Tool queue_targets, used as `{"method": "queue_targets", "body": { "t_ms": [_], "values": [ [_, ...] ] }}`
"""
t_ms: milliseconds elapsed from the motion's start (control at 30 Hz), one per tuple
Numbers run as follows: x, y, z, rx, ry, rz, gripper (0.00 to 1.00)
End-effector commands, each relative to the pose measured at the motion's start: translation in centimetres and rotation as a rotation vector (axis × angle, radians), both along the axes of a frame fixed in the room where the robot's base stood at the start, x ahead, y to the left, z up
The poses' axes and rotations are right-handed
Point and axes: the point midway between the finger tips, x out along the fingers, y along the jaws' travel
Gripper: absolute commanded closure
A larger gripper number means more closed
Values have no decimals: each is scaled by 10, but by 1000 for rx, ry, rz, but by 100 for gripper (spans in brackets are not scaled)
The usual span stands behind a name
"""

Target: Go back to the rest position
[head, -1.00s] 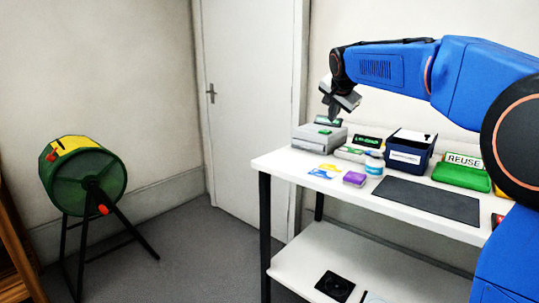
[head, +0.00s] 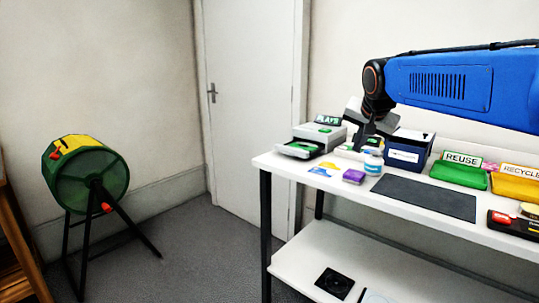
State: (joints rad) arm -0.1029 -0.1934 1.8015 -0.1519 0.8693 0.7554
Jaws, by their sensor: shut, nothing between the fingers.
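My arm comes in from the right edge above the white table (head: 315,177). My gripper (head: 364,140) hangs at its end, over the back of the table. It is shut and empty. It is in front of the dark blue box (head: 407,152) and partly hides its left side. The fingertips are small and dark here, and I cannot tell how far they are above the table top.
On the table are a grey device (head: 318,134) with an open tray (head: 299,149), a white jar (head: 373,165), a purple block (head: 354,176), a dark mat (head: 425,197), a green bin (head: 459,176) and a yellow bin (head: 516,188). A green drum (head: 88,180) stands left. The floor between is clear.

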Motion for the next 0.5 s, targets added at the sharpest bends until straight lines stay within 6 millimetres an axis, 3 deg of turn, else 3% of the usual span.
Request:
{"method": "queue_targets", "body": {
  "t_ms": [100, 500],
  "values": [
    [-52, -10, -22, -42, 37, 58, 100],
    [-213, -28, -117, -167, 163, 281, 100]
  ]
}}
